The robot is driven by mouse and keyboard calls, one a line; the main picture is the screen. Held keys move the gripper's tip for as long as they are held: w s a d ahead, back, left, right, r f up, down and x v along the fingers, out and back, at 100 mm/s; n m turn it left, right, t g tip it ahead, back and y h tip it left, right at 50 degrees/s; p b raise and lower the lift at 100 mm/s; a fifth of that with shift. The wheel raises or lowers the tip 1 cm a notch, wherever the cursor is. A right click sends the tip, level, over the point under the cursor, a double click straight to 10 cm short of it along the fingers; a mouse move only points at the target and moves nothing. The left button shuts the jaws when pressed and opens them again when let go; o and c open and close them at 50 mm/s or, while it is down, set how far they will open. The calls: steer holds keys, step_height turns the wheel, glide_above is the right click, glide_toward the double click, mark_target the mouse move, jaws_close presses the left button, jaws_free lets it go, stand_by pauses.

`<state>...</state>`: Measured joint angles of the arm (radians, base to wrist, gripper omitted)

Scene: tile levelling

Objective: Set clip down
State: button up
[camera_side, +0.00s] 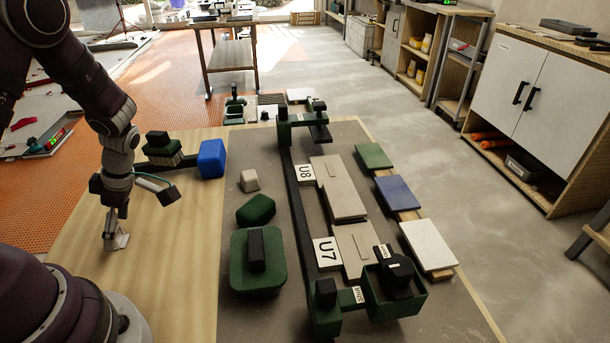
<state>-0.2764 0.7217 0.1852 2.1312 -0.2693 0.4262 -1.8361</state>
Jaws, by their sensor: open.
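My gripper (114,244) points down at the left, low over the pale wooden board (175,270). A small whitish piece (123,241), which looks like the clip, is at its fingertips, on or just above the board. The fingers partly hide it, and I cannot tell whether they touch it. The gripper is open.
On the grey mat (272,312) are a green float (258,276), a green block (256,209) and a light cube (249,181). To the right are tiles (340,190) with U7 and U8 labels and a green rail frame (297,215). A blue block (212,159) stands behind.

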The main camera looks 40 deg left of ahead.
steer(key=v, duration=1.2)
steer(key=d+r+m+t+h, duration=0.1)
steer(key=d+r+m+t, duration=0.3)
steer(key=m, duration=0.9)
steer(key=d+r+m+t+h, duration=0.2)
steer(key=d+r+m+t, duration=0.2)
steer(key=d+m, duration=0.4)
steer(key=s+m, duration=0.1)
steer(key=m, duration=0.5)
steer(key=shift+t, duration=0.4)
